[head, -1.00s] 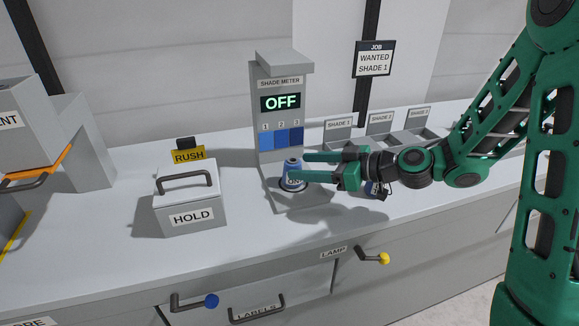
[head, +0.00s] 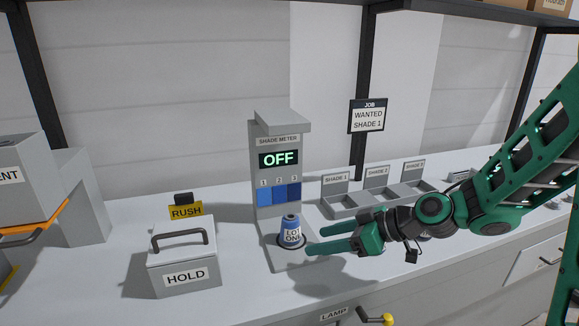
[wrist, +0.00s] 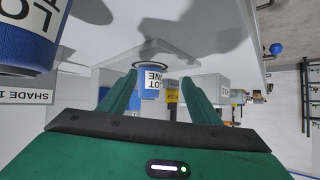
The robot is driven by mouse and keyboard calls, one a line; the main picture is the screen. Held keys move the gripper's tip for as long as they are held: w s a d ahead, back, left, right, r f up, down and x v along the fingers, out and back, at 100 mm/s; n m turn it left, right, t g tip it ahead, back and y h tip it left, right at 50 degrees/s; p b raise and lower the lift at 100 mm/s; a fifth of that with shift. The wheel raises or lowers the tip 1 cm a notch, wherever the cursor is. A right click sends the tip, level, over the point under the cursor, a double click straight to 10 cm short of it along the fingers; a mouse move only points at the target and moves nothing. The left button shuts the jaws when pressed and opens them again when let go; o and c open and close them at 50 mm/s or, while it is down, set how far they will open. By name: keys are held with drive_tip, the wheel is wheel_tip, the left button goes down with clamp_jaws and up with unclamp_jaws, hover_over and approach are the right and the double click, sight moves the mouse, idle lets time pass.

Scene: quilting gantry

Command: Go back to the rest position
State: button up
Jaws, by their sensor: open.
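My gripper (head: 317,240) is open and empty, its fingers pointing left, just right of a blue spool labelled LOT ONE (head: 291,232). That spool stands upright on the round pad of the shade meter (head: 279,142), whose screen reads OFF. In the wrist view the spool (wrist: 152,97) shows between and beyond the two fingers, apart from them. A second blue spool with a LOT label (wrist: 28,38) is close at the upper left of the wrist view. My arm mostly hides it in the head view.
A HOLD box (head: 184,264) with a handle stands left of the meter, a RUSH tag (head: 187,211) behind it. Shade trays (head: 372,199) and a job sign reading WANTED SHADE 1 (head: 368,117) are behind my gripper. A shelf runs overhead.

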drive_tip(key=s+d+m+h, duration=0.1)
drive_tip(key=d, duration=0.1)
drive_tip(key=s+d+m+h, duration=0.1)
drive_tip(key=s+d+h, duration=0.1)
drive_tip(key=d, duration=0.1)
drive_tip(key=s+d+f+m+h, duration=0.1)
drive_tip(key=d+m+h, duration=0.1)
drive_tip(key=d, duration=0.1)
drive_tip(key=shift+s+g, duration=0.2)
drive_tip(key=shift+g, duration=0.1)
drive_tip(key=s+d+r+m+h, duration=0.2)
drive_tip(key=s+d+m+h, duration=0.15)
drive_tip(key=d, duration=0.25)
drive_tip(key=s+d+r+m+h, duration=0.2)
drive_tip(key=s+d+m, duration=0.15)
drive_tip(key=d, duration=0.25)
drive_tip(key=s+d+f+m+g, duration=0.1)
drive_tip(key=s+d+m+g, duration=0.1)
drive_tip(key=s+d, duration=0.3)
drive_tip(key=s+d+f+m+g, duration=0.1)
drive_tip(key=s+d+m+g, duration=0.2)
drive_tip(key=s, duration=0.7)
drive_tip(key=shift+s+d+f+m, duration=0.15)
drive_tip(key=shift+s+d+m, duration=0.2)
drive_tip(key=shift+d+m, duration=0.65)
drive_tip(key=shift+d+y, duration=0.15)
drive_tip(key=shift+y, duration=0.1)
drive_tip(key=shift+w+f, duration=0.25)
drive_tip(key=shift+w, duration=0.35)
